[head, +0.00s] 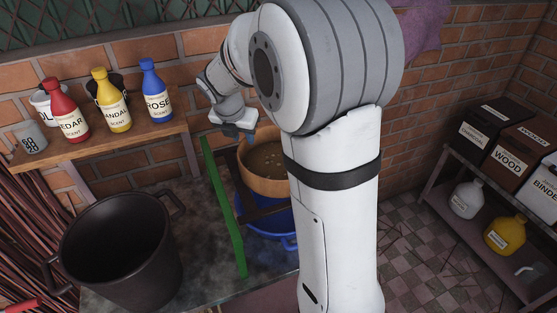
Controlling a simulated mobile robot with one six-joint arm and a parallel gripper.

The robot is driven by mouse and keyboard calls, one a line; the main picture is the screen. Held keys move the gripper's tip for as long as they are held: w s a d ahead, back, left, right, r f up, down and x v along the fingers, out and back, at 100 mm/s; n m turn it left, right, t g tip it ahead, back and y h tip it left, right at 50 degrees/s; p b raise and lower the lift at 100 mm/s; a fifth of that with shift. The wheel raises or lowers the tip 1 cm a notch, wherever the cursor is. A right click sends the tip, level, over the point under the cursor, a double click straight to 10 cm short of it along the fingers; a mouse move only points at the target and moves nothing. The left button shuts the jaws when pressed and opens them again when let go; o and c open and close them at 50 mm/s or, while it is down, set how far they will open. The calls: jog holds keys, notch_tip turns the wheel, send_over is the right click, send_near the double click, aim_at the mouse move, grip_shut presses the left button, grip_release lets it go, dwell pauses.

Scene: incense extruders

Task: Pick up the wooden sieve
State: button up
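The wooden sieve (263,187) is a round, tan-rimmed pan with a speckled bottom, in the middle of the head view. It rests on dark wooden bars (262,212) over a blue tub (270,228). Its right side is hidden behind my arm. My gripper (236,137) is small and dark at the sieve's far left rim. It overlaps or is very close to the rim in the picture; I cannot tell whether it touches. Its fingers are too small and dark to tell whether they are open or shut.
A green bar (224,207) stands left of the sieve. A large black pot (121,250) is at lower left. Red (65,108), yellow (111,100) and blue (155,90) scent bottles stand on a wooden shelf (107,140). Labelled boxes (516,158) sit on a rack at right.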

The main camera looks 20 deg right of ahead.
aim_at(245, 141)
jog(key=x, duration=0.4)
jog(key=shift+s+f+p, duration=0.15)
jog(key=shift+f+p, duration=0.2)
grip_shut()
jog(key=shift+r, duration=0.1)
